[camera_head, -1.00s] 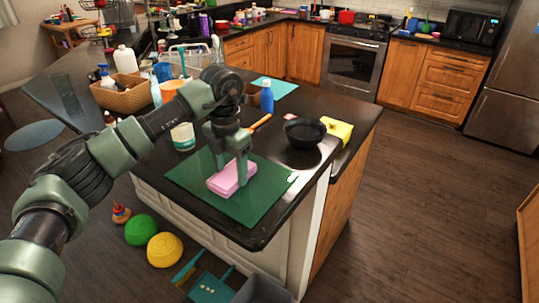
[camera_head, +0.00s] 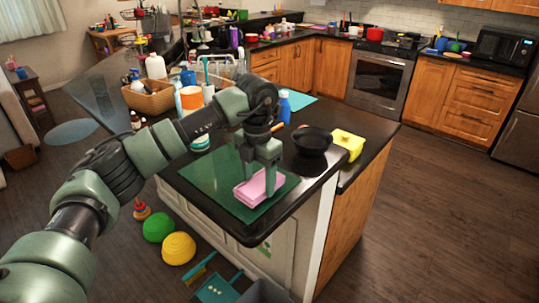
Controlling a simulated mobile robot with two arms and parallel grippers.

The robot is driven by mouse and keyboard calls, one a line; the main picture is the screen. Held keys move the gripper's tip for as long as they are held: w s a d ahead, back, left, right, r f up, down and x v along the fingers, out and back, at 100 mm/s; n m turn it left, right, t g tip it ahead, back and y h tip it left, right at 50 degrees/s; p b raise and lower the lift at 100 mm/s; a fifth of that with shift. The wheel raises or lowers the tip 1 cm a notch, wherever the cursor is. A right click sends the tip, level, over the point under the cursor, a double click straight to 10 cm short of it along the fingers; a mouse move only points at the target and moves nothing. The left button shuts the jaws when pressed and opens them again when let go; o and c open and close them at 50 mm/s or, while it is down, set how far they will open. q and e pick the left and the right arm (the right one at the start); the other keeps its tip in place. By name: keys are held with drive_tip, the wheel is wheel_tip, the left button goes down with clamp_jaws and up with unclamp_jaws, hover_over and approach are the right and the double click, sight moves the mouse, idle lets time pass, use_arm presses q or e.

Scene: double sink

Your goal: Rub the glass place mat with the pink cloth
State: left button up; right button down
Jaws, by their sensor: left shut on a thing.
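The glass place mat (camera_head: 211,176) is a dark green, shiny rectangle lying flat on the near end of the black counter. The pink cloth (camera_head: 252,193), a folded block, lies on the mat's right part, close to its front right edge. My left gripper (camera_head: 259,180) points down from above and is shut on the cloth, pressing close to the mat. The gripper and fingers hide part of the cloth and the mat behind it. My right gripper is not in view.
A blue bottle (camera_head: 284,107) stands behind my gripper. A wicker basket (camera_head: 150,99) and several containers stand at the back left. The counter's front edge is near the mat.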

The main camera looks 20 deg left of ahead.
use_arm(q)
drive_tip(key=shift+w+a+r, duration=0.1)
drive_tip(key=shift+r, duration=0.65)
drive_tip(key=shift+w+a+r+p, duration=0.1)
drive_tip(key=shift+a+r+p, duration=0.15)
drive_tip(key=shift+r+p, duration=0.45)
drive_tip(key=shift+d+r+p, duration=0.15)
drive_tip(key=shift+r+p, duration=0.7)
drive_tip(key=shift+r, duration=0.95)
drive_tip(key=shift+f, duration=0.1)
